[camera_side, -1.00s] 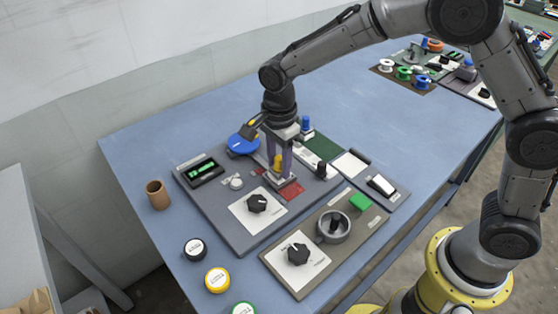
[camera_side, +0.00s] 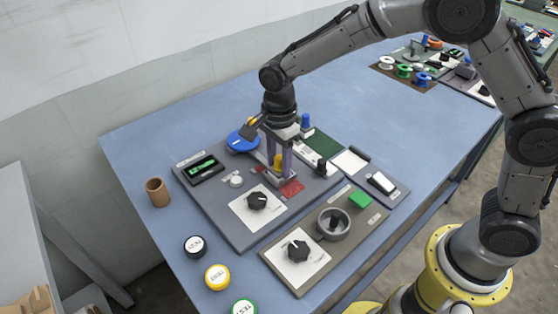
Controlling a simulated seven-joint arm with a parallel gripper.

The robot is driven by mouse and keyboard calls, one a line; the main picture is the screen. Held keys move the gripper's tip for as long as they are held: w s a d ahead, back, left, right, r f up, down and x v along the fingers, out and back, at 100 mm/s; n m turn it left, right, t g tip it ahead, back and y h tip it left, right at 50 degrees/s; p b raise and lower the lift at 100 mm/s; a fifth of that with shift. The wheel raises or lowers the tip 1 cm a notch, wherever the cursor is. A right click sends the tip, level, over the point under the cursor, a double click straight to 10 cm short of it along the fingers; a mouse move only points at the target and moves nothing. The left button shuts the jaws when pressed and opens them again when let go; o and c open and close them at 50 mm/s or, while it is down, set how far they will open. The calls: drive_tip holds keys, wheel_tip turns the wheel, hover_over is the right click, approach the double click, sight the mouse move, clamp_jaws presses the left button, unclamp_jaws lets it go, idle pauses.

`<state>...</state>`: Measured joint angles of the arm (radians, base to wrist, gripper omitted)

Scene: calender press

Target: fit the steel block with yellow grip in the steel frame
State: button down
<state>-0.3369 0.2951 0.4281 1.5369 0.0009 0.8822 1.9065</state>
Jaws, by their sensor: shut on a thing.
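My gripper (camera_side: 278,163) points straight down over the large grey panel and is shut on the steel block's yellow grip (camera_side: 277,161). The steel block (camera_side: 273,181) shows only in part below the fingers, low over the panel beside a red patch. The steel frame cannot be told apart clearly from the block and fingers at this spot. Whether the block is inside the frame, or touches it, cannot be seen.
A second panel (camera_side: 284,274) lies in front. The back-left table is clear.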

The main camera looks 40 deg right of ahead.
drive_tip(key=shift+c, duration=1.6)
unclamp_jaws()
drive_tip(key=shift+o, duration=0.3)
drive_tip(key=shift+o, duration=1.3)
drive_tip(key=shift+r, duration=3.45)
